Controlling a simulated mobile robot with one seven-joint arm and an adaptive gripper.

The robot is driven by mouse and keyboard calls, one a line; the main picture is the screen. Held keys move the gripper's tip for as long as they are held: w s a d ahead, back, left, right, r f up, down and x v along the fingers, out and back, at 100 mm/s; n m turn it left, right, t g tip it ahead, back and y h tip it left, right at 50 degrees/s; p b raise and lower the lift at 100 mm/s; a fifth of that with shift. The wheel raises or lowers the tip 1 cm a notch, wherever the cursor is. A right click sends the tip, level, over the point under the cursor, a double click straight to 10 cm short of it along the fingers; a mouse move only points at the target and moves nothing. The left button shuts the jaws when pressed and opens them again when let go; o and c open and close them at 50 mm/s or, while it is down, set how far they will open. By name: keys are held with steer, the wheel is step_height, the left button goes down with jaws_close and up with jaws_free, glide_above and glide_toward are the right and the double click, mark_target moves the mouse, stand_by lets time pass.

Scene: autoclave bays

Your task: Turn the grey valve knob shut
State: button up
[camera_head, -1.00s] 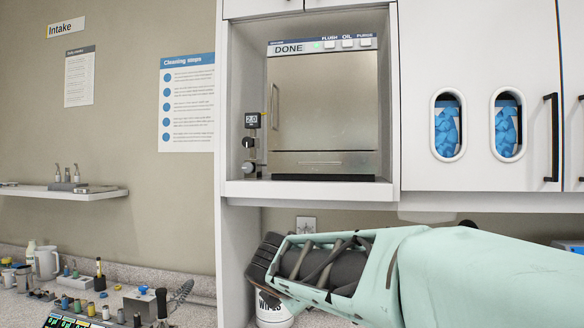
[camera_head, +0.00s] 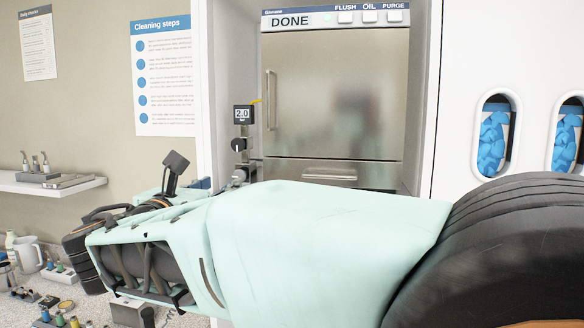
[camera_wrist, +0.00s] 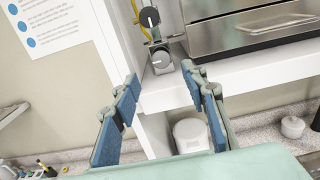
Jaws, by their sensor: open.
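The grey valve knob (camera_wrist: 161,60) is round, with a dark marker on its face. It sits low on the fittings at the left side of the machine bay, just above the shelf edge. In the head view my arm hides most of it. My gripper (camera_wrist: 160,77) is open and empty, its two blue-padded fingers spread apart. In the wrist view the knob appears just beyond and between the fingertips, with no contact visible. A black knob with a white line (camera_wrist: 149,18) sits above the grey one; it also shows in the head view (camera_head: 239,144).
A gauge (camera_head: 243,114) reading 2.0 stands above the knobs. The steel machine (camera_head: 335,105) beside them shows DONE. The white bay shelf (camera_wrist: 245,72) runs below. A white lidded tub (camera_wrist: 191,135) stands underneath. The bay's left wall is close to the knobs.

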mark_target(238, 176)
steer(key=w, duration=0.3)
steer(key=w+d+p, duration=0.1)
steer(key=w, duration=0.2)
steer(key=w+p, duration=0.1)
steer(key=w, duration=0.2)
steer(key=shift+w+d+f, duration=0.1)
steer(key=shift+d, duration=0.1)
steer(key=shift+c, duration=0.3)
jaws_close()
